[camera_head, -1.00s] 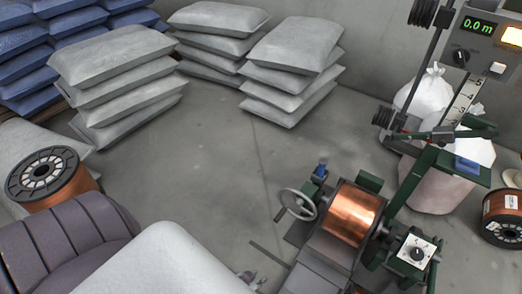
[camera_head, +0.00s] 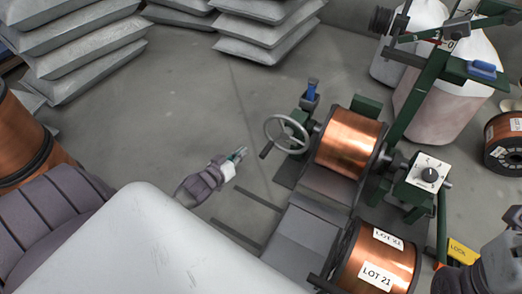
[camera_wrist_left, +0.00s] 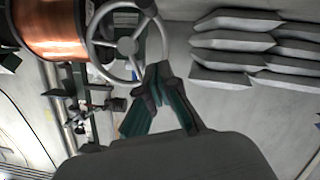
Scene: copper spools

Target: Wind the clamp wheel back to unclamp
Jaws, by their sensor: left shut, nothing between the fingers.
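The clamp wheel (camera_head: 304,134) is a grey handwheel with spokes and a dark handle (camera_head: 266,150), at the left end of the copper spool (camera_head: 350,140) on the winding machine. My left gripper (camera_head: 241,153) is shut and empty, left of the wheel and apart from it in the head view. In the left wrist view, the shut fingertips (camera_wrist_left: 159,72) overlap the lower right rim of the clamp wheel (camera_wrist_left: 94,40); contact cannot be told. The copper spool (camera_wrist_left: 48,25) shows there at upper left.
A spool labelled LOT 21 (camera_head: 376,262) stands at the front of the machine. A control box with a dial (camera_head: 430,173) is right of the mounted spool. Stacked grey sacks (camera_head: 268,30) stand at the back. The floor (camera_head: 180,100) left of the wheel is clear.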

